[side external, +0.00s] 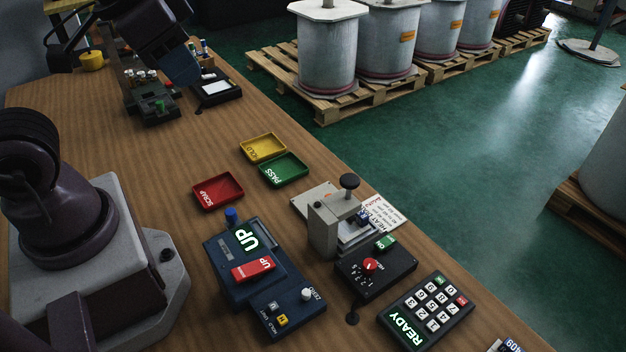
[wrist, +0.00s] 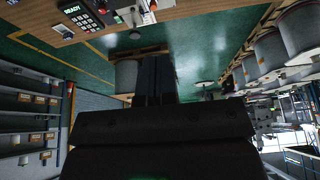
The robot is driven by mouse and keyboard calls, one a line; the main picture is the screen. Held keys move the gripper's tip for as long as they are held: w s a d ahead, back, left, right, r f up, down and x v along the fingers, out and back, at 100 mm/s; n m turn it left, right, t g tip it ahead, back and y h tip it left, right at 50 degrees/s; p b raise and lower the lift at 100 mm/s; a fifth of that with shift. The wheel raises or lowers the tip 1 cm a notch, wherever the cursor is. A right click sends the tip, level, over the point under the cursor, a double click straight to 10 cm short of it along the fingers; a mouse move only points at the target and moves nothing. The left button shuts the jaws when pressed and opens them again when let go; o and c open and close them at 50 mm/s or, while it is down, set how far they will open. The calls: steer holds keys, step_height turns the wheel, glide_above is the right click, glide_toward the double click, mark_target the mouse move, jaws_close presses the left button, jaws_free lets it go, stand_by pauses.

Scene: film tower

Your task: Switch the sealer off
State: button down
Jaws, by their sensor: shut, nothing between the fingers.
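The sealer is a grey press (side external: 322,232) with a black knob (side external: 349,181) on top and a black control box (side external: 372,275) in front. The box carries a red heat dial (side external: 370,265) and a green lit switch (side external: 386,242) that appears to read ON. A blue piece lies by the press's jaw; its exact seating is unclear. My gripper (wrist: 155,78) is shut and empty in the wrist view, its dark fingers pointing out over the floor. In the side view, my dark hand (side external: 165,45) is raised at the upper left, far from the sealer.
A keypad (side external: 427,312) showing READY is at right. Red (side external: 218,191), yellow (side external: 263,148) and green (side external: 283,169) trays lie behind. Large reels stand on floor pallets.

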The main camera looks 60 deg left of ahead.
steer(key=shift+s+a+r+t, duration=0.15)
steer(key=shift+a+r+t, duration=0.1)
steer(key=shift+r, duration=0.2)
steer(key=shift+s+a+r+t, duration=0.15)
steer(key=shift+r+t, duration=0.1)
steer(key=shift+r, duration=0.2)
steer(key=w+d+f+m+g, duration=0.2)
steer(key=w+d+f+m, duration=0.6)
steer(key=w, duration=0.4)
steer(key=w+d+f+m+g, duration=0.3)
steer(key=w+d+f+m, duration=0.6)
steer(key=w, duration=0.3)
steer(key=shift+d+m+g, duration=0.3)
steer(key=shift+d, duration=0.5)
steer(key=shift+f, duration=0.1)
